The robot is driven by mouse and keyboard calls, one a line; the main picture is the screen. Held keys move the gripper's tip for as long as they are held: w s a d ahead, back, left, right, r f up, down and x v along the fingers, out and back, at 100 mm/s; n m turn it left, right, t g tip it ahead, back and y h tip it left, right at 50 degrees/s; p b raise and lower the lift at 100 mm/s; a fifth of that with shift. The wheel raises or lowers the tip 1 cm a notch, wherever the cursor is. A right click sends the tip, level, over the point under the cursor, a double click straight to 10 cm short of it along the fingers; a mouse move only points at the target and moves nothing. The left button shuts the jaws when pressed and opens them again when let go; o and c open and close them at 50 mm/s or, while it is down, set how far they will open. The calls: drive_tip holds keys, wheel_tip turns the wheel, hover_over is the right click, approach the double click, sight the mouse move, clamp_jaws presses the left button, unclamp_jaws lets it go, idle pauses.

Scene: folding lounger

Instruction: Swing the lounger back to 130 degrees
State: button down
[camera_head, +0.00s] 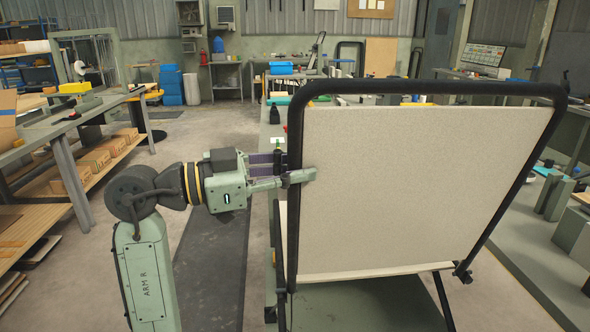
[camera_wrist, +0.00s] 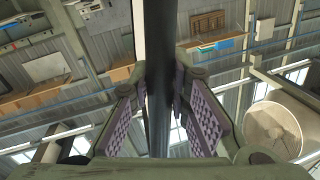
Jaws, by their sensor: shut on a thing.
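The lounger's back (camera_head: 420,185) is a beige panel in a black tube frame (camera_head: 294,130). It stands raised and tilted in the right half of the head view. My gripper (camera_head: 297,176) reaches in from the left and is shut on the left side tube of this frame, about halfway down. In the wrist view the black tube (camera_wrist: 159,70) runs between the two purple-padded fingers (camera_wrist: 162,90). A strip of the pale seat (camera_head: 375,271) shows below the back; most of the seat is hidden behind the panel.
The lounger stands on a green-grey platform (camera_head: 375,305). A workbench (camera_head: 60,125) with boxes on its lower shelf is at the left. Another bench (camera_head: 545,215) runs along the right. Blue crates (camera_head: 172,85) stand at the back. Open floor (camera_head: 180,135) lies left of the lounger.

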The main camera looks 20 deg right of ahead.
drive_tip(key=s+a+f+m+b, duration=0.2)
drive_tip(key=s+f+m+b, duration=0.1)
drive_tip(key=s+b, duration=0.3)
drive_tip(key=s+a+f+m+h+b, duration=0.1)
drive_tip(key=s+a+f+m+b, duration=0.1)
drive_tip(key=s+f+b, duration=0.2)
drive_tip(key=s+b, duration=0.3)
drive_tip(key=s, duration=0.2)
drive_tip(key=shift+a+f+m, duration=0.15)
drive_tip(key=shift+f+m, duration=0.2)
drive_tip(key=shift+m, duration=0.05)
drive_tip(key=c, duration=1.5)
unclamp_jaws()
drive_tip(key=a, duration=0.4)
drive_tip(key=w+a, duration=0.1)
drive_tip(key=a, duration=0.3)
drive_tip(key=a+f, duration=0.1)
drive_tip(key=a, duration=0.3)
drive_tip(key=shift+w+f, duration=0.1)
drive_tip(key=shift+w, duration=0.05)
